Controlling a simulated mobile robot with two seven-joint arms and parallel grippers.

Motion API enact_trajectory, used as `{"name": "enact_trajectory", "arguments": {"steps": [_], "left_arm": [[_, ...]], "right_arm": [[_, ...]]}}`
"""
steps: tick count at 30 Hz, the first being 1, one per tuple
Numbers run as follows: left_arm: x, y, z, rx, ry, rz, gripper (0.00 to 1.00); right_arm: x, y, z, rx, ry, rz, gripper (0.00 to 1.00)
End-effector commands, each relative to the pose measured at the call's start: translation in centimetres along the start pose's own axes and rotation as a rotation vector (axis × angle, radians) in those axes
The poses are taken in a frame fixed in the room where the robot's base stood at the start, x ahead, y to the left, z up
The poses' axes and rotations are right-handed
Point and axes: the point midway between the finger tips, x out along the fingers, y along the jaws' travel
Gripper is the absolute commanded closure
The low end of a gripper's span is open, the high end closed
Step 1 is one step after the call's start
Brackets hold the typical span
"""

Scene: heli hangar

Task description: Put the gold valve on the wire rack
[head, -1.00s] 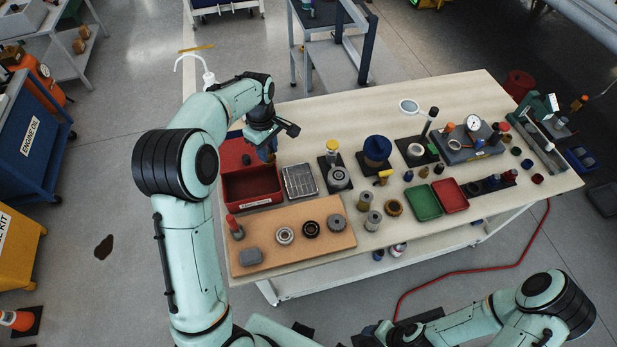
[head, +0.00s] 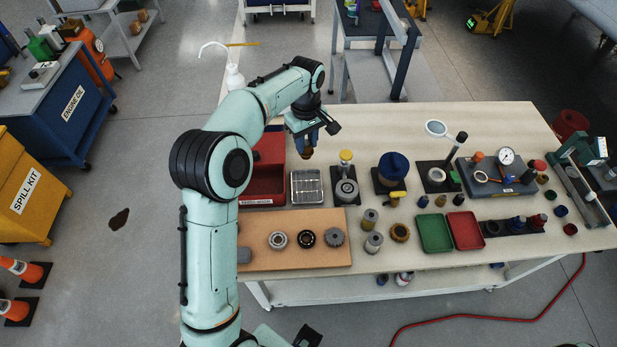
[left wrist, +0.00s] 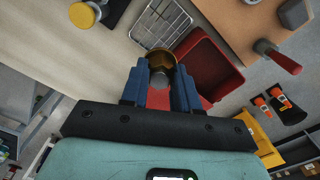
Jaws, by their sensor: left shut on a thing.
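The gold valve (left wrist: 160,63) is between the blue fingers of my left gripper (left wrist: 160,88) in the left wrist view. In the head view my left gripper (head: 306,143) points down, with the small brownish valve (head: 307,153) just showing below its fingers. The wire rack (head: 306,187) is a silver wire tray lying flat on the table, between the red bin and a round part on a black base. The gripper appears above the table near the rack's far edge. The rack also shows beyond the valve in the left wrist view (left wrist: 157,24).
The red bin (head: 262,187) stands left of the rack. A part with a yellow knob (head: 346,155) stands close on its right. The brown board (head: 264,254) with bearings lies in front. The tabletop (head: 400,118) behind is mostly clear.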

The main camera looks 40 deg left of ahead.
Motion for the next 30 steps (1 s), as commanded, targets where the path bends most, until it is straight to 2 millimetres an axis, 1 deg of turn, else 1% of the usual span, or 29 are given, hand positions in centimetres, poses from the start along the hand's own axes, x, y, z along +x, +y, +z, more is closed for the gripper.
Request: {"name": "enact_trajectory", "arguments": {"steps": [1,3,6,9,16,21,24,27,30], "left_arm": [[1.7,-0.1,0.1,0.000,-0.003,-0.005,0.97],[3.6,-0.1,0.0,-0.001,-0.002,-0.004,0.97],[5.9,-0.1,0.1,-0.001,-0.002,-0.003,0.97],[7.6,0.0,0.0,-0.001,-0.001,0.000,0.97],[9.5,0.0,0.0,0.000,-0.001,0.000,0.97],[12.6,0.0,0.0,0.000,-0.001,-0.002,0.97],[13.9,0.0,0.0,-0.001,-0.001,0.000,0.97],[14.5,0.1,0.0,-0.001,0.000,0.003,0.97],[14.5,0.1,0.0,-0.001,0.001,0.003,0.97]], "right_arm": [[0.5,0.2,0.2,0.001,-0.003,0.001,0.47],[0.8,0.4,0.2,0.002,-0.005,0.001,0.47],[1.0,0.5,0.3,0.002,-0.006,0.002,0.47],[1.2,0.5,0.3,0.002,-0.006,0.002,0.47],[1.3,0.6,0.4,0.003,-0.007,0.002,0.47],[1.5,0.7,0.4,0.003,-0.008,0.003,0.47],[1.6,0.7,0.5,0.003,-0.008,0.003,0.47],[1.6,0.7,0.5,0.003,-0.008,0.003,0.47],[1.6,0.7,0.5,0.003,-0.008,0.003,0.47]]}}
